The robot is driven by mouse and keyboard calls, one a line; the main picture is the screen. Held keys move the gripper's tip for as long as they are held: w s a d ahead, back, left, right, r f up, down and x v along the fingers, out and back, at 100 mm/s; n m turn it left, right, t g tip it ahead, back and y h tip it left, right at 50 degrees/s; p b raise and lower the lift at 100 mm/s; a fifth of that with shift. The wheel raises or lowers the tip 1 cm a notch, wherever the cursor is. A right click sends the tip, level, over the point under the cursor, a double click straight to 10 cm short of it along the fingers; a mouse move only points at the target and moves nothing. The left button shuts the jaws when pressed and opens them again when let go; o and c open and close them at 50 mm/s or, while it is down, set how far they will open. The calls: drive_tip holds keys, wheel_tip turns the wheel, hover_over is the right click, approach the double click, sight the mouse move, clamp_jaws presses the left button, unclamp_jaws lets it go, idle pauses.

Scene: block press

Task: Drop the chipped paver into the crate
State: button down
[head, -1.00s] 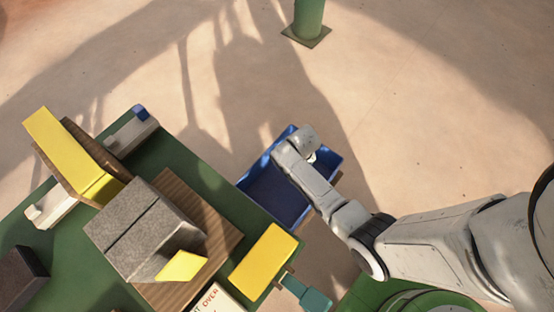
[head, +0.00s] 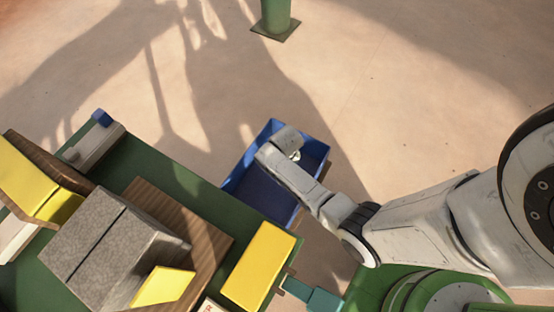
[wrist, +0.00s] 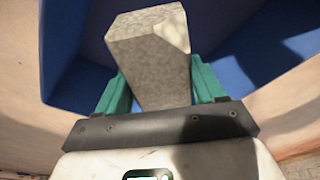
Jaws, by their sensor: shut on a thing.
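The chipped paver (wrist: 150,52) is a grey speckled block with a corner broken off. It stands out between the green fingers of my gripper (wrist: 160,78) in the wrist view, and the fingers are shut on it. The crate is blue and open-topped; its bare inside (head: 255,192) shows in the head view, beside the table's edge. The crate's blue wall (wrist: 72,62) also lies behind the paver in the wrist view. My wrist is over the crate in the head view, hiding the fingers and the paver there.
A green table (head: 165,160) at the left carries grey blocks (head: 110,245) on a brown ribbed board (head: 215,225), and several yellow pieces, one (head: 260,265) near the crate. A green post (head: 276,14) stands at the back. The floor right of the crate is open.

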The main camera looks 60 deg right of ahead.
drive_tip(key=shift+w+r, duration=0.1)
drive_tip(key=c, duration=0.5)
unclamp_jaws()
drive_tip(key=o, duration=0.5)
drive_tip(key=shift+c, duration=0.2)
wheel_tip(320, 180, up, 11)
drive_tip(key=s+a+p, duration=0.1)
drive_tip(key=p, duration=0.2)
drive_tip(key=shift+s+f, duration=0.2)
drive_tip(key=shift+a, duration=0.1)
